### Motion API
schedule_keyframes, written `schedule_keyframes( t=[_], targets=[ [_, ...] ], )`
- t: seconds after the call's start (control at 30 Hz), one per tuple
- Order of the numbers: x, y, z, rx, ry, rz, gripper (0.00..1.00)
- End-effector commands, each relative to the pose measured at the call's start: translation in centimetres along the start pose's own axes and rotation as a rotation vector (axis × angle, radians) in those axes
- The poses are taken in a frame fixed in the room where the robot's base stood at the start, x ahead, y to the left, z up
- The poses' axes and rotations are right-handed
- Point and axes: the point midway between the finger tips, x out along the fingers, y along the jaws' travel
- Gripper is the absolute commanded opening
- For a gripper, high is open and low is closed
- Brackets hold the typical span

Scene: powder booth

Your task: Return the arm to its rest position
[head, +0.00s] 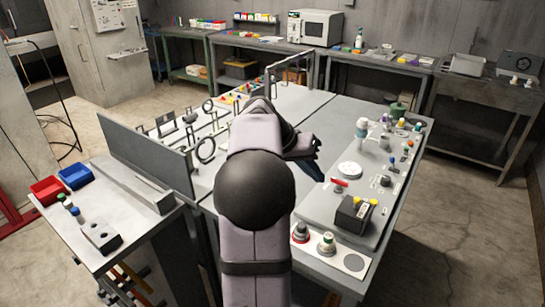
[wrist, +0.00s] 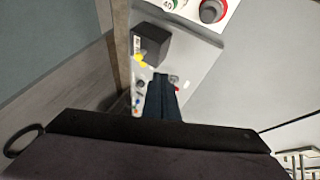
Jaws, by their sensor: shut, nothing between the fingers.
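My arm reaches forward over the middle of the workbench in the head view, its wrist bent to the right. My gripper (head: 317,173) hangs over the bench near the left edge of the grey control panel. It is apart from the parts there. In the wrist view its dark fingers (wrist: 161,84) are together, with nothing seen between them. My arm hides part of the bench centre. No mark of a rest position shows.
The right panel (head: 323,205) carries a black box (head: 354,214), a white disc (head: 349,170), a red-handled part (head: 339,183) and several knobs. A grey upright plate (head: 146,156) and ring stands are at left. Red (head: 47,190) and blue (head: 76,176) bins stand farther left.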

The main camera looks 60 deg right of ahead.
Motion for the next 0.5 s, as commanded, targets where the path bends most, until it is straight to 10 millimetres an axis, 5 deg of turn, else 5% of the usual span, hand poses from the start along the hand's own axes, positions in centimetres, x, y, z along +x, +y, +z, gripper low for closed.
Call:
schedule_keyframes(
  t=[0.37, 0.5],
  targets=[
    [0.0, -1.4, -0.8, -0.194, 0.038, -0.054, 0.0],
    [2.0, -5.3, 2.8, -0.377, -0.005, -0.18, 0.0]
  ],
)
